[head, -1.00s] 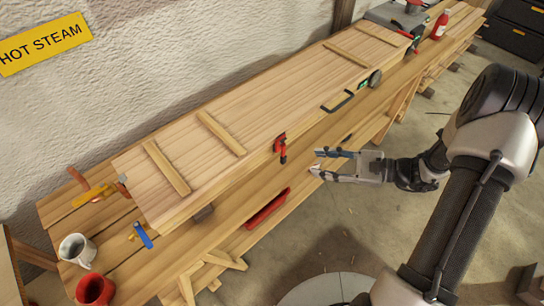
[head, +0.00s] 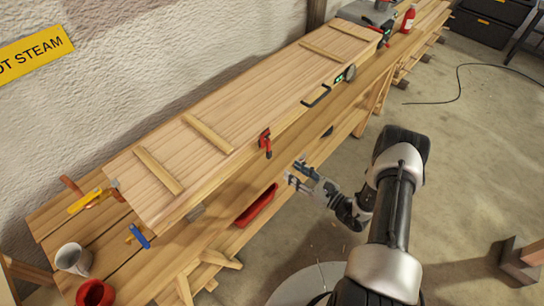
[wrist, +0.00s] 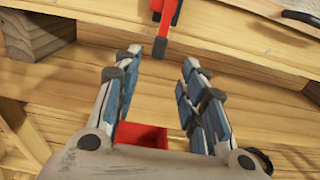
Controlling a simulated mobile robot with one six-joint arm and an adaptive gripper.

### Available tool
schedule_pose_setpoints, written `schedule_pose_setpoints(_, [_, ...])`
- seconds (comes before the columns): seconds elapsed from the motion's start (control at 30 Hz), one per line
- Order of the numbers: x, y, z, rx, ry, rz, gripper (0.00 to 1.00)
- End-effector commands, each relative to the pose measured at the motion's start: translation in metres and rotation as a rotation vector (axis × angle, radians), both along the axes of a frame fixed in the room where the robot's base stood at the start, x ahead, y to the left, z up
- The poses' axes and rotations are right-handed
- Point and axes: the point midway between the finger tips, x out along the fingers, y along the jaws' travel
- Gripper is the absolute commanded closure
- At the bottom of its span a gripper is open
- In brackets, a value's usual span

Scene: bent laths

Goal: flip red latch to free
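The red latch (head: 265,142) sits on the front edge of the long wooden box (head: 232,112), with its red handle hanging down. It also shows at the top of the wrist view (wrist: 164,22), just beyond my fingertips. My gripper (head: 296,173) is in front of the bench, right of and lower than the latch in the head view. In the wrist view my gripper (wrist: 162,62) has its two fingers apart with nothing between them. It does not touch the latch.
A black handle (head: 316,97) and a round dark part with a green light (head: 345,75) are further along the box front. A red tray (head: 257,205) lies on the lower shelf.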

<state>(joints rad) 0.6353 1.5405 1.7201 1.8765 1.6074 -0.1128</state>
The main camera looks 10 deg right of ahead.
Motion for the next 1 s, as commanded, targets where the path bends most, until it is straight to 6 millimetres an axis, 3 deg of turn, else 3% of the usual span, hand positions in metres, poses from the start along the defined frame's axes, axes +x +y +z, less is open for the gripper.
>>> schedule_pose_setpoints(0.3, [0.056, 0.042, 0.0, -0.003, -0.002, 0.006, 0.62])
schedule_pose_setpoints(0.5, [0.08, 0.059, 0.0, -0.002, -0.001, 0.003, 0.62])
schedule_pose_setpoints(1.0, [0.089, 0.065, 0.0, -0.001, -0.001, 0.001, 0.65])
